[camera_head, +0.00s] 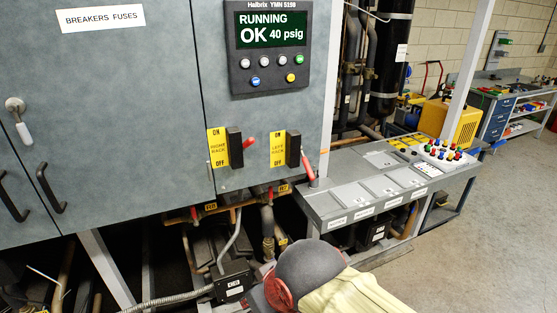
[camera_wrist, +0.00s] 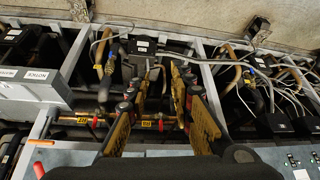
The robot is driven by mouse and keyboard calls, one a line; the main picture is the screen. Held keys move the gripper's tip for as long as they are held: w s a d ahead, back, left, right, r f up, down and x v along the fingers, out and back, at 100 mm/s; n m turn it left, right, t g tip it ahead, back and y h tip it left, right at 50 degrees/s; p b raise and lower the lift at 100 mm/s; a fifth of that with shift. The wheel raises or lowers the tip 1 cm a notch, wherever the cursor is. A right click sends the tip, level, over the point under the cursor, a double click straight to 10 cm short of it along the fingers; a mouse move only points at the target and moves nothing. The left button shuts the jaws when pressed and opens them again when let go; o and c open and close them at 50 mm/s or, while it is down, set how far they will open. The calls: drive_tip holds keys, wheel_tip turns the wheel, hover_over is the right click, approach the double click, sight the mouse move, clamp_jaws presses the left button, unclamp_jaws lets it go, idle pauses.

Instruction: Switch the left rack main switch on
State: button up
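The left rack main switch (camera_head: 293,149) is a black block beside a yellow ON/OFF plate (camera_head: 278,149) on the grey cabinet, in the head view. Its red lever (camera_head: 308,168) slants down toward the OFF end. The right rack switch (camera_head: 235,148) stands to its left, its red lever (camera_head: 249,143) nearer level. In the wrist view, my gripper (camera_wrist: 158,88) is open, its fingers apart with nothing between them. A red handle (camera_wrist: 39,170) shows at the lower left of that view; I cannot tell which it is. My gripper is not visible in the head view, where my arm shows below the switches.
A display (camera_head: 271,40) reading RUNNING OK 40 psig sits above the switches. A grey console (camera_head: 350,193) juts out right of the cabinet. Pipes and valves (camera_wrist: 100,122) lie below my fingers in the wrist view. Floor (camera_head: 470,240) at the right is clear.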

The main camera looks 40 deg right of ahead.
drive_tip(key=shift+o, duration=0.7)
drive_tip(key=d+f+m+g+p, duration=0.2)
drive_tip(key=d+f+m, duration=0.1)
drive_tip(key=d, duration=0.6)
drive_tip(key=shift+m+h, duration=0.4)
drive_tip(key=shift+m, duration=0.1)
drive_tip(key=n+t+y+p, duration=0.1)
drive_tip(key=t+y+p, duration=0.4)
drive_tip(key=t+y, duration=0.55)
approach(308, 173)
drive_tip(key=w+a+t+h, duration=0.1)
drive_tip(key=w+t, duration=0.1)
drive_tip(key=x, duration=0.5)
drive_tip(key=f+x, duration=0.1)
drive_tip(key=x, duration=0.2)
drive_tip(key=shift+c, duration=1.3)
